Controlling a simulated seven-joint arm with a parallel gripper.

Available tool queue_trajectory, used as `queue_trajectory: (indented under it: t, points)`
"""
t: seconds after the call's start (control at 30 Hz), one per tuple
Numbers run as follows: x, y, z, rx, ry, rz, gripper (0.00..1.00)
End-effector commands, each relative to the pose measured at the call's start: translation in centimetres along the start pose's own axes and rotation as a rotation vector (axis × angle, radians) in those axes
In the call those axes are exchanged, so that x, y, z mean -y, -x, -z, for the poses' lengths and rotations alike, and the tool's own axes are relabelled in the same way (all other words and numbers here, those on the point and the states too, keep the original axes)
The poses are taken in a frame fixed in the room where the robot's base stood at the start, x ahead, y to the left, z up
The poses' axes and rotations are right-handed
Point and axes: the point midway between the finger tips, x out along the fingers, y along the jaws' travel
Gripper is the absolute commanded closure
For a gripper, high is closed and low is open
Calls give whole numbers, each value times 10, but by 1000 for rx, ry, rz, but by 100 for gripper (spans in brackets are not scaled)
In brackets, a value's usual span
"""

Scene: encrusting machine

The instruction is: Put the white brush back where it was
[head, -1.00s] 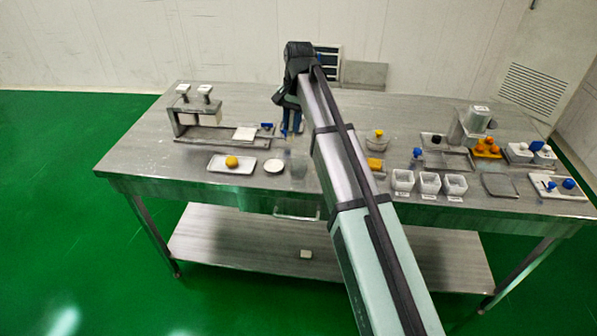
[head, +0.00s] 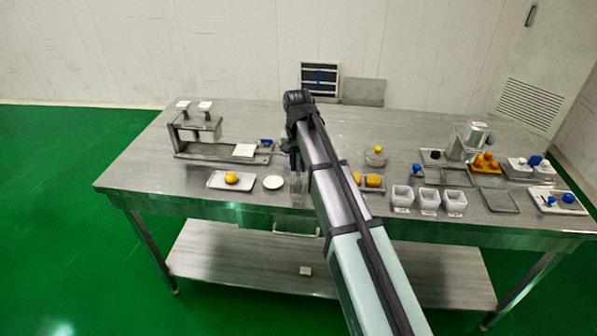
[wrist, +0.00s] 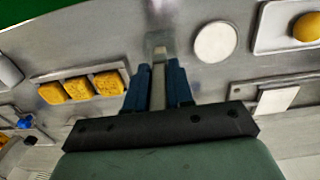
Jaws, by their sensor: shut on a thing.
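My gripper (head: 296,166) points down over the near-middle of the steel table. In the wrist view its blue fingers (wrist: 158,72) are shut on a pale, narrow upright thing, seemingly the white brush (wrist: 158,82). Its lower end and bristles cannot be made out. A clear glass-like container (head: 298,188) stands just below the fingers in the head view. In the wrist view the container (wrist: 157,42) shows faintly at the brush's far end. I cannot tell whether the brush is inside it or above it.
A round white dish (head: 273,183) and a tray (head: 214,180) with a yellow ball lie left of the container. A tray with yellow blocks (wrist: 82,87) lies on the other side. A press-like machine (head: 195,130) stands back left; white square cups (head: 428,200) stand right.

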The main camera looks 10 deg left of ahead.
Motion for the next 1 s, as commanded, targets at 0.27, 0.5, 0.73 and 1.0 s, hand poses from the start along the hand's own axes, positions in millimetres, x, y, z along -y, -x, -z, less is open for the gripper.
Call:
queue_trajectory:
  t: [0.27,0.5,0.73,1.0]
  points:
    - [0,-30,0,1,0,0,100]
    - [0,-31,0,0,0,0,100]
    - [0,-34,0,0,0,0,72]
    - [0,-34,0,0,0,0,53]
